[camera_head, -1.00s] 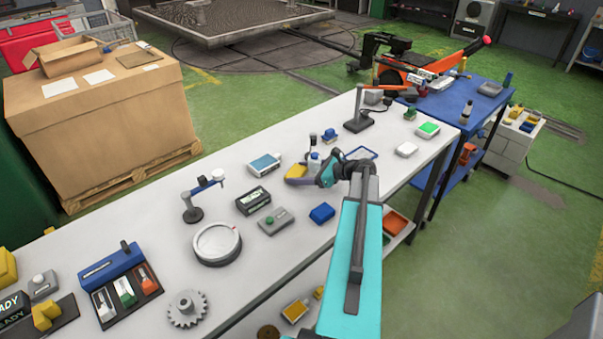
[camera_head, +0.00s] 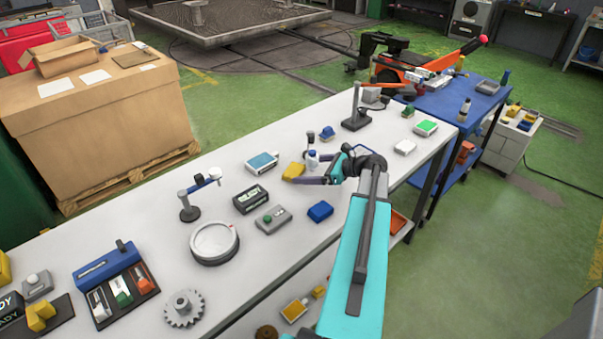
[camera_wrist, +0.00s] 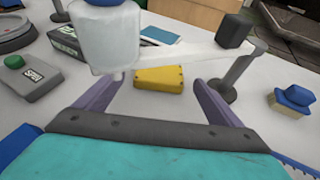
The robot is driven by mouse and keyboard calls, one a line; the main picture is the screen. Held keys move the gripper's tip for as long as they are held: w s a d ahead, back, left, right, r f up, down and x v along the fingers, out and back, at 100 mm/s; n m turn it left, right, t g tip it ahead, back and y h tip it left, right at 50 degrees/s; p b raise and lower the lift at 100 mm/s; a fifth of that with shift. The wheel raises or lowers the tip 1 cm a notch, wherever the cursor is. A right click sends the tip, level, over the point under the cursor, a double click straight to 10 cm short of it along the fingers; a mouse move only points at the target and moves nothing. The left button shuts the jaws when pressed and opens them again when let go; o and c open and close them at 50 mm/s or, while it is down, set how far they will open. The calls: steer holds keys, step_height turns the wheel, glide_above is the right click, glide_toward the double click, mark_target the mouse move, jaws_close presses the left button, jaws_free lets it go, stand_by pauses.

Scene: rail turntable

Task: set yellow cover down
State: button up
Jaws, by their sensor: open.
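The yellow cover (camera_head: 293,172) lies on the white workbench in the head view. In the wrist view the yellow cover (camera_wrist: 158,79) lies flat, centred ahead between the two fingers, with a gap on either side. My gripper (camera_head: 310,179) is low over the bench, just right of the cover in the head view. In the wrist view my gripper (camera_wrist: 157,84) is open, its purple fingers spread and holding nothing. A white lamp-like head on an arm (camera_wrist: 105,38) hides part of the wrist view above the left finger.
A blue-and-white box (camera_head: 262,162), a black device (camera_head: 252,199) and a blue block (camera_head: 320,211) are nearby on the bench (camera_head: 150,224). A post stand (camera_head: 356,112) stands farther back.

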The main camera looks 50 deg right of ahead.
steer(key=b+v, duration=0.2)
steer(key=v, duration=0.6)
stand_by(0.4)
